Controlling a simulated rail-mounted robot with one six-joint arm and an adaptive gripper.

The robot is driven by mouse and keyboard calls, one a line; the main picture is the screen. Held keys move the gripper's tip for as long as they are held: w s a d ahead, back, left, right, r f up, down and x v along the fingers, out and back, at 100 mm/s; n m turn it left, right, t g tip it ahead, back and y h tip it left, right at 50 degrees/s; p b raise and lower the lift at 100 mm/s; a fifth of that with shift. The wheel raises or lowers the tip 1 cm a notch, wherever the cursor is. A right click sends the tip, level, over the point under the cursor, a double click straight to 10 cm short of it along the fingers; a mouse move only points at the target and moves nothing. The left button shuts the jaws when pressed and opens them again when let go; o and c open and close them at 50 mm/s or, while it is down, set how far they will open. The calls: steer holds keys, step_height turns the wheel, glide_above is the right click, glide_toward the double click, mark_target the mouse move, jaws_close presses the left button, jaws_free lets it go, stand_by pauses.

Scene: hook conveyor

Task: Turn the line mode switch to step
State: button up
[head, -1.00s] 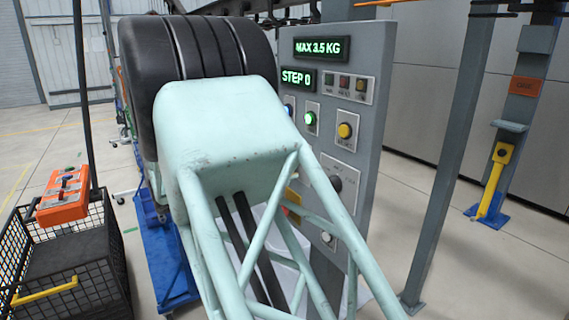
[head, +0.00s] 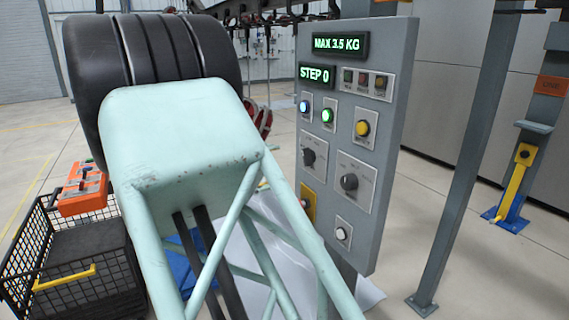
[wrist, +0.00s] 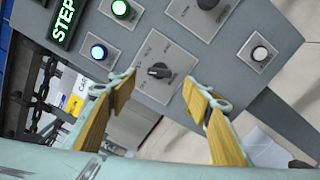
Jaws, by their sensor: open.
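A grey control panel (head: 390,110) stands right of centre in the head view. It carries two black rotary knobs, a left knob (head: 308,157) and a right knob (head: 349,182). Their lettering is too small to read, so I cannot tell which is the line mode switch. A green display (head: 318,76) reads STEP 0. In the wrist view the panel is rotated, and the left knob (wrist: 159,72) lies beyond and between my fingertips. My gripper (wrist: 158,88) is open, with yellow-brown fingers apart and nothing between them. In the head view it is hidden behind my arm.
A blue-lit button (head: 305,107), green-lit button (head: 327,115) and yellow button (head: 362,128) sit above the knobs. A white button (head: 343,233) sits below. A grey post (head: 465,150) stands right of the panel. A black wire basket (head: 75,265) stands at lower left.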

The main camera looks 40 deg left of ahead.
steer(key=shift+v, duration=1.25)
